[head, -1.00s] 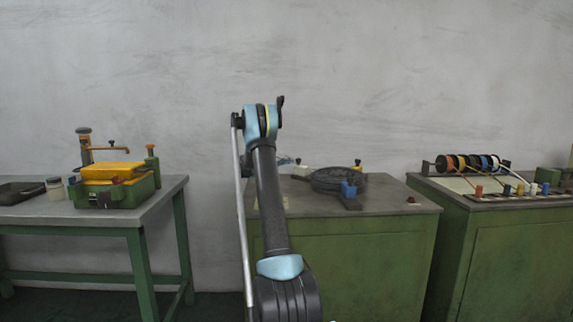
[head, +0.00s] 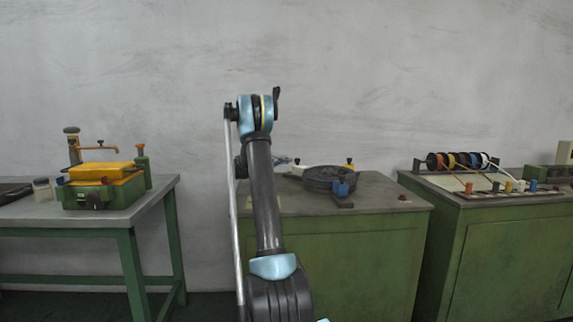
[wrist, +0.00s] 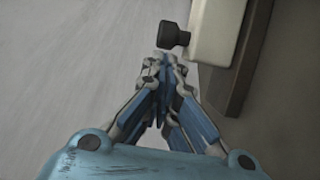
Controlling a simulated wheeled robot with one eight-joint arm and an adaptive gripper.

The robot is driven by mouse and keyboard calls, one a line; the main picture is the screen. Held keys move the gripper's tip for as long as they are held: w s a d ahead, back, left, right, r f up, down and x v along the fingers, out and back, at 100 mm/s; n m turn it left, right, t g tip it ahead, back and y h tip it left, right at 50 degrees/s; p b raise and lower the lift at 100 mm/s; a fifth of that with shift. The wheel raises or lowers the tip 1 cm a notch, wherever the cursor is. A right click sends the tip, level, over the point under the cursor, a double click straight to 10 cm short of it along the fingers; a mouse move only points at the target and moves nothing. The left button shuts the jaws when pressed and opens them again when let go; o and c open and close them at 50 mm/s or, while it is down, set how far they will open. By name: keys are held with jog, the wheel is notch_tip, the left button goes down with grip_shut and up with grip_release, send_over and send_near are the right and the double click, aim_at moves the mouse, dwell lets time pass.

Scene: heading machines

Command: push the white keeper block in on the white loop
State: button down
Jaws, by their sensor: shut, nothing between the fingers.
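The white keeper block (head: 521,186) stands in a row of small coloured blocks on the right bench in the head view. A white loop (head: 497,165) hangs from the row of coloured spools behind it and runs down toward the blocks. It is too small to tell how far in the block sits. My gripper (wrist: 161,60) is shut and empty in the wrist view. Its fingertips are just below a black knob (wrist: 173,36) on a cream block (wrist: 211,35); contact cannot be told. The keeper block and loop are not in the wrist view.
The middle bench (head: 385,190) carries a dark round plate (head: 318,178) and a blue block (head: 341,188). The left table (head: 130,207) holds a green and yellow box (head: 97,193). A gap separates the left table from the middle bench; a narrower one precedes the right bench.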

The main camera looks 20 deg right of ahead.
jog(key=a, duration=1.2)
jog(key=s+a+y, duration=0.1)
jog(key=s+y, duration=0.1)
jog(key=s, duration=0.8)
jog(key=s+a+y, duration=0.2)
jog(key=s+y, duration=0.1)
jog(key=s, duration=0.8)
jog(key=s+a+g+y, duration=0.1)
jog(key=s+a+y, duration=0.1)
jog(key=s, duration=0.9)
jog(key=shift+s+f+m+y, duration=0.2)
jog(key=shift+f+m+y, duration=0.1)
jog(key=shift+y, duration=0.4)
jog(key=s+a+f+y, duration=0.3)
jog(key=s+a+f, duration=0.2)
jog(key=s, duration=0.5)
jog(key=s+a+f+y, duration=0.3)
jog(key=s+a+f, duration=0.2)
jog(key=s, duration=0.5)
jog(key=s+a+f+y, duration=0.2)
jog(key=s+a+f, duration=0.3)
jog(key=s+f, duration=0.3)
jog(key=shift+s+a+f+m+y, duration=0.15)
jog(key=shift+s+a+m+y, duration=0.2)
jog(key=shift+s, duration=0.65)
jog(key=shift+w+d+f, duration=0.1)
jog(key=shift+w+f, duration=0.1)
jog(key=shift+w, duration=0.25)
